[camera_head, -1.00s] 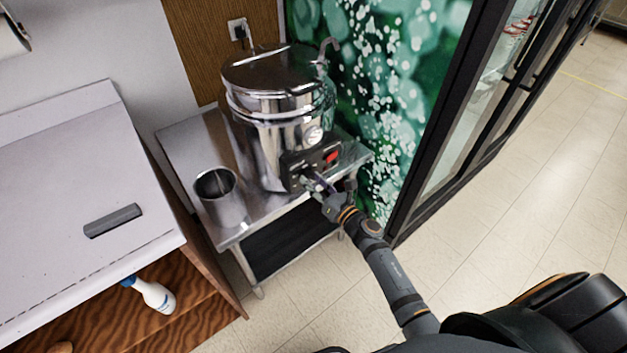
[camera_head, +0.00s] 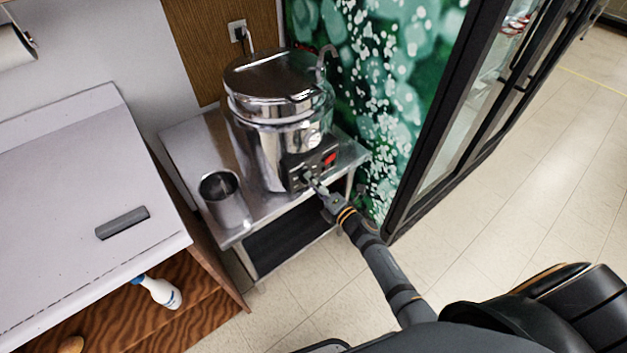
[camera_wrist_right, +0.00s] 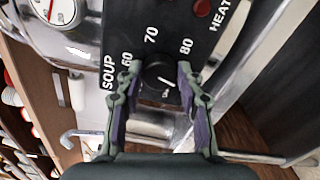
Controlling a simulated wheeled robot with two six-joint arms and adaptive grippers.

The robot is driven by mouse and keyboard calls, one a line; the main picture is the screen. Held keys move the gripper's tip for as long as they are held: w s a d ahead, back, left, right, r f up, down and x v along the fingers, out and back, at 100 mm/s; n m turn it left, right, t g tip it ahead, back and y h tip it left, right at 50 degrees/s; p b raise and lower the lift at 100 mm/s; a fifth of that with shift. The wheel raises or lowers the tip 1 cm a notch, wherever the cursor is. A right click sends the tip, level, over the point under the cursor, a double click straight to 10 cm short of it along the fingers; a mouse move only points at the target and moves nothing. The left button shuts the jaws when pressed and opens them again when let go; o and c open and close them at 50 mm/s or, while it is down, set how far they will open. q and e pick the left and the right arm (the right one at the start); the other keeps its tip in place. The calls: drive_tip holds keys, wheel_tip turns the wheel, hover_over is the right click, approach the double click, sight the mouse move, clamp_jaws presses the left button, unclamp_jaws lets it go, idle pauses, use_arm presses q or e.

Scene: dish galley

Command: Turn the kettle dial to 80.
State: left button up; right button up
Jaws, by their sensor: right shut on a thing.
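The steel kettle (camera_head: 258,150) stands on a small steel table, with a dark control panel (camera_head: 298,172) low on its front. In the right wrist view the black dial (camera_wrist_right: 158,74) sits below the printed numbers 60, 70 and 80. A white mark on the dial slants up and right, between the 70 and 80 sides; its exact reading is hard to tell. My right gripper (camera_head: 312,181) reaches the panel from the front. In the wrist view its fingers (camera_wrist_right: 160,80) are shut on the dial, one on each side. My left gripper is not in view.
A steel cup (camera_head: 226,205) stands left of the kettle on the steel table (camera_head: 190,148). A white counter (camera_head: 70,190) with a grey bar (camera_head: 122,223) is at left. A glass-door cabinet (camera_head: 450,120) is at right.

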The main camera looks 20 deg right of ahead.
drive_tip(key=m+p, duration=0.3)
drive_tip(key=m, duration=0.5)
drive_tip(key=m+p, duration=0.3)
drive_tip(key=m, duration=0.6)
drive_tip(key=m+p, duration=0.3)
drive_tip(key=m, duration=0.5)
drive_tip(key=shift+s+a+f+m, duration=0.1)
drive_tip(key=shift+a+f+m, duration=0.15)
drive_tip(key=shift+m, duration=0.05)
drive_tip(key=m, duration=0.4)
drive_tip(key=shift+a+p, duration=0.1)
drive_tip(key=shift+p, duration=0.3)
drive_tip(key=shift+m, duration=1.6)
drive_tip(key=o, duration=1.1)
drive_tip(key=shift+o, duration=0.2)
